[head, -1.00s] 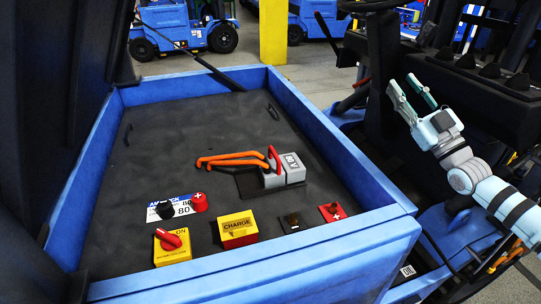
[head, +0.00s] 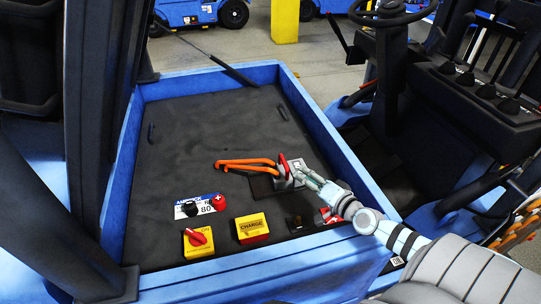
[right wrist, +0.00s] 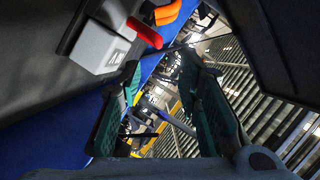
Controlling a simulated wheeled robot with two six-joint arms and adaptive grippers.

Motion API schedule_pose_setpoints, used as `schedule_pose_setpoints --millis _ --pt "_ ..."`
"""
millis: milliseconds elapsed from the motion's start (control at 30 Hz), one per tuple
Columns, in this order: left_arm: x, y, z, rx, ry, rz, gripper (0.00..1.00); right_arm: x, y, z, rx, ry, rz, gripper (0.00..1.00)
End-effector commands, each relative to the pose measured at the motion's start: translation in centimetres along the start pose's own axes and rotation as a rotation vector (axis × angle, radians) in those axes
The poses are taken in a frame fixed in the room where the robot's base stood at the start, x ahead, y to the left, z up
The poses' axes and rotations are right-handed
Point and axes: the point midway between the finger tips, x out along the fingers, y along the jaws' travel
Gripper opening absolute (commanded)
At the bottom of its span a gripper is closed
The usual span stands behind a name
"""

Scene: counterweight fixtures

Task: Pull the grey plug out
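The grey plug (head: 294,168) with its red handle (head: 284,165) and orange cables (head: 245,164) sits on a dark plate in the blue-walled tray. My right gripper (head: 304,177) is just right of the plug and partly covers it. In the right wrist view the grey plug (right wrist: 98,46) and red handle (right wrist: 146,33) are at upper left, outside the fingers. The right gripper's fingers (right wrist: 163,103) are apart with nothing between them. Whether a finger touches the plug I cannot tell. My left gripper is not in view.
Near the tray's front are a red rotary switch (head: 198,237), a yellow CHARGE box (head: 252,228), and black (head: 190,209) and red (head: 218,203) terminals. The blue tray wall (head: 335,135) runs along the right. The dark tray floor (head: 210,120) behind the cables is clear.

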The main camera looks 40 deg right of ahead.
Motion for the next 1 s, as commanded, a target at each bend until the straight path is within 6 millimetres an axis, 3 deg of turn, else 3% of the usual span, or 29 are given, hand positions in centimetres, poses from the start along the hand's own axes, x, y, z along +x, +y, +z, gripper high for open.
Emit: schedule_pose_setpoints --millis 300,500,867,1000 --pt "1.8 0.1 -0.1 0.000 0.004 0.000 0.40 7.3 0.1 0.3 -0.003 0.001 -0.008 0.32" --pt "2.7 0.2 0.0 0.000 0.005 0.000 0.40 10.5 0.1 0.3 -0.006 0.000 -0.007 0.32" --pt "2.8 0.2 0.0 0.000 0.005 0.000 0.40 11.4 0.0 0.2 -0.008 -0.002 -0.006 0.32" --pt "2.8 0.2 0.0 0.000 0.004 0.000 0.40 11.4 -0.1 0.2 -0.009 -0.002 -0.006 0.12"
